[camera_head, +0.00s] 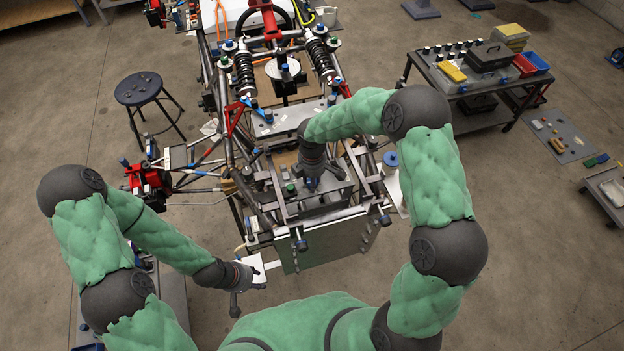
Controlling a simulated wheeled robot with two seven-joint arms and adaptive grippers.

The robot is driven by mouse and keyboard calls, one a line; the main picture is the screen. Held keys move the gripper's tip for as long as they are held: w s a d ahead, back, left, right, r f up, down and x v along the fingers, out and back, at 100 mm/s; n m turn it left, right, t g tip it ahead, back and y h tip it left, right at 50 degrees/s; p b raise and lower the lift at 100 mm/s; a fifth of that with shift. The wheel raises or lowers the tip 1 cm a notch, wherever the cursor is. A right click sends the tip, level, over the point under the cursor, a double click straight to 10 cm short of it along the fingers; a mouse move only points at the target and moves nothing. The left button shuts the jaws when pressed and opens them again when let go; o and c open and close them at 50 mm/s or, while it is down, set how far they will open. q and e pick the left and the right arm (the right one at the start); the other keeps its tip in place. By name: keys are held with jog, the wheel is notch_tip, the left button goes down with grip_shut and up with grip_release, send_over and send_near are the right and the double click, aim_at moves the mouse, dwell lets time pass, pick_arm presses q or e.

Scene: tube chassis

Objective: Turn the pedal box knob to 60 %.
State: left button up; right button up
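The tube chassis (233,150) stands in the middle, with the pedal box area (322,200) at its near end. I cannot pick out the pedal box knob for certain; small capped fittings sit there, and my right arm covers part of the area. My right gripper (322,183) points down over this near end, among the bars; its fingertips are too hidden to show whether it is open or holds anything. My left gripper (252,277) is low at the near left corner, beside a white card or plate (258,266); whether it touches it is unclear.
A dark cart (470,85) with a toolbox and bins stands at the upper right.

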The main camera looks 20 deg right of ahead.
dwell(0.4)
jog(key=o, duration=1.1)
jog(key=shift+o, duration=0.2)
notch_tip(320, 180, up, 12)
jog(key=shift+f, duration=0.1)
